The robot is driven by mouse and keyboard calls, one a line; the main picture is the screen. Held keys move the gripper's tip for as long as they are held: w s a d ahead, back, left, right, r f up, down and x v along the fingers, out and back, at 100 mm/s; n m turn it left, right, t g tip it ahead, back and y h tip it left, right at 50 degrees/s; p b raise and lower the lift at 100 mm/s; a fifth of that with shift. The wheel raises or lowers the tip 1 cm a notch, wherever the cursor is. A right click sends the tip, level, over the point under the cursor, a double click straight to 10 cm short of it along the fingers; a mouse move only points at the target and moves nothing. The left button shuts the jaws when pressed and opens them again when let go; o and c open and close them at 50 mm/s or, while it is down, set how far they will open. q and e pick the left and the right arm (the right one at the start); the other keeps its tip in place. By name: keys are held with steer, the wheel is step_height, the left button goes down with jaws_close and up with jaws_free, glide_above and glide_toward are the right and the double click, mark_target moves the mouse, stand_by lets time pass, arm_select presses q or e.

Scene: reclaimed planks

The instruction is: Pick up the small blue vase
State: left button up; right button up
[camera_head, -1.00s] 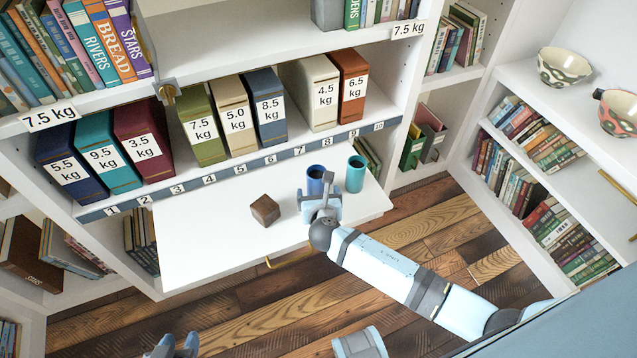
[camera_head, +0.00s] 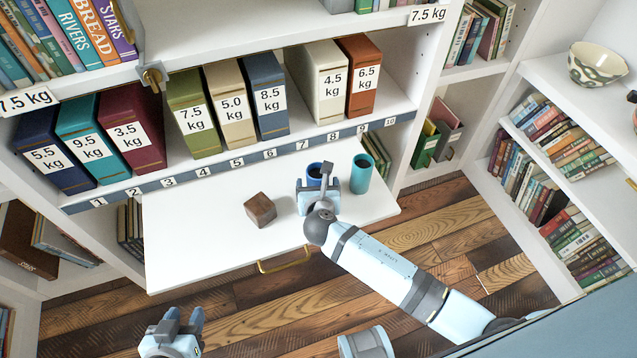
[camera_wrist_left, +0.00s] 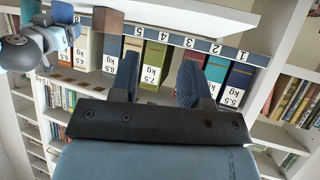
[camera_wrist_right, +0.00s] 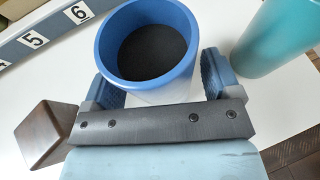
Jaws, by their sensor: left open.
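The small blue vase (camera_head: 314,170), with a dark inside, stands upright on the white pull-out board (camera_head: 200,240), left of a taller teal cup (camera_head: 361,174). My right gripper (camera_head: 318,184) is at the vase, partly hiding it in the head view. In the right wrist view, the blue vase (camera_wrist_right: 150,75) is between the two fingers, one on each side. Whether they press on it cannot be told. My left gripper (camera_head: 184,316) is open and empty, low over the floor in front of the board. Its spread fingers (camera_wrist_left: 158,85) show in the left wrist view.
A brown wooden block (camera_head: 260,209) lies on the board left of the vase. It also shows in the right wrist view (camera_wrist_right: 45,132). Weight-labelled binders (camera_head: 190,115) stand on the shelf behind. The board's left part is clear.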

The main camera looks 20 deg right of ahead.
steer(key=c, duration=0.9)
steer(key=shift+o, duration=0.2)
